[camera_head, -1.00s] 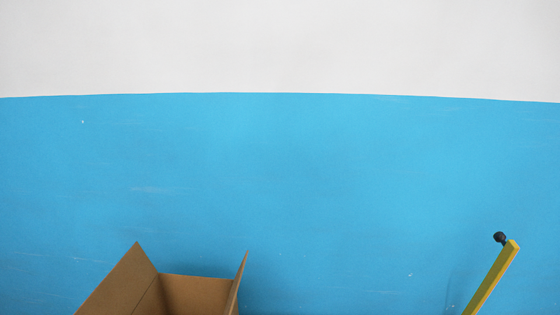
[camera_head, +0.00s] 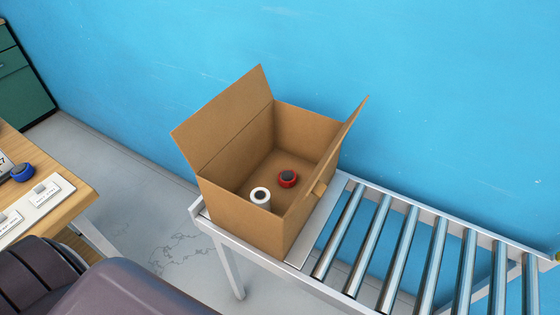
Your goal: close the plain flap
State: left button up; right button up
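An open cardboard box (camera_head: 243,213) stands on the left end of a roller conveyor. Its left flap (camera_head: 225,120) stands up, tilted outward, and looks plain. Its right flap (camera_head: 343,140) also stands up and leans outward. Inside the box are a white roll (camera_head: 260,198) and a red roll with a dark centre (camera_head: 288,179). Neither of my grippers is in view.
The roller conveyor (camera_head: 345,181) runs right from the box along a blue wall. A wooden table (camera_head: 77,197) with a blue roll (camera_head: 22,172) and white label cards (camera_head: 43,195) is at left. A green cabinet (camera_head: 24,88) stands behind it.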

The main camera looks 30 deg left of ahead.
aim_at(201, 136)
jog(key=u, duration=1.65)
jog(key=k, duration=0.05)
